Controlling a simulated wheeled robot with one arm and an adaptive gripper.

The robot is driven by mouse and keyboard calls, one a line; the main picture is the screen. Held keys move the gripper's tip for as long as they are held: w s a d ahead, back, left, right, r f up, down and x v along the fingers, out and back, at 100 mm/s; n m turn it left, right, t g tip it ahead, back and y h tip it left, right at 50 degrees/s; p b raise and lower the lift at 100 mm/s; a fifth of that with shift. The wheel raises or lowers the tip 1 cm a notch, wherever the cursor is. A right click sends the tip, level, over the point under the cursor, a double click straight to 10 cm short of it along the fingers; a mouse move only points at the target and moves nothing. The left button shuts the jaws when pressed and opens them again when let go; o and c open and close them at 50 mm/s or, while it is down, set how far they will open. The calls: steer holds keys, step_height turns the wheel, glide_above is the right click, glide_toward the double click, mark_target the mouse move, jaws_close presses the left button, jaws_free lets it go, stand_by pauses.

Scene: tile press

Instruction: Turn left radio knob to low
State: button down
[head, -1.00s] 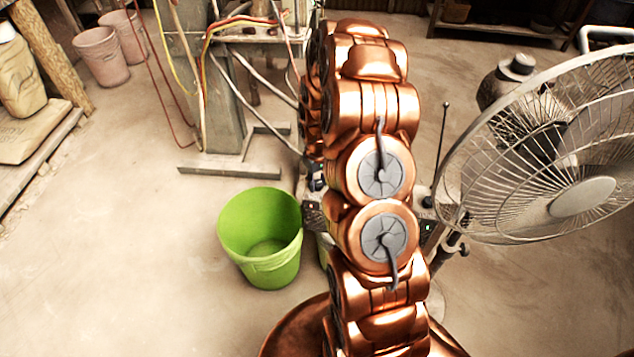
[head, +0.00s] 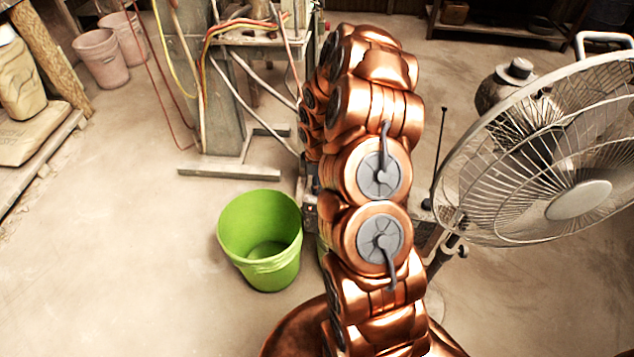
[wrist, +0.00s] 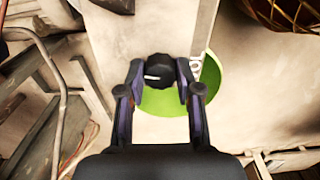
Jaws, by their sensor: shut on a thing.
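A black round knob (wrist: 158,70) with a white pointer mark shows in the wrist view. The mark lies nearly level, on the left part of the knob face. My gripper (wrist: 160,74) is shut on this knob, one fingertip on each side. A pale panel (wrist: 135,35) lies around the knob, with a small white marking at its right. A second black part (wrist: 117,4) is cut off at the top edge. In the head view my copper arm hides the knob, the gripper and most of the radio; a thin upright antenna (head: 438,150) shows right of the arm.
A green bucket (head: 230,235) stands on the floor left of my arm. A large wire fan (head: 580,200) stands close on the right. A metal stand with hoses (head: 225,100) is behind on the left.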

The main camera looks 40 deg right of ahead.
steer(key=shift+n, duration=0.6)
steer(key=c, duration=0.8)
jaws_free()
steer(key=shift+o, duration=0.2)
step_height(320, 180, up, 12)
stand_by(0.7)
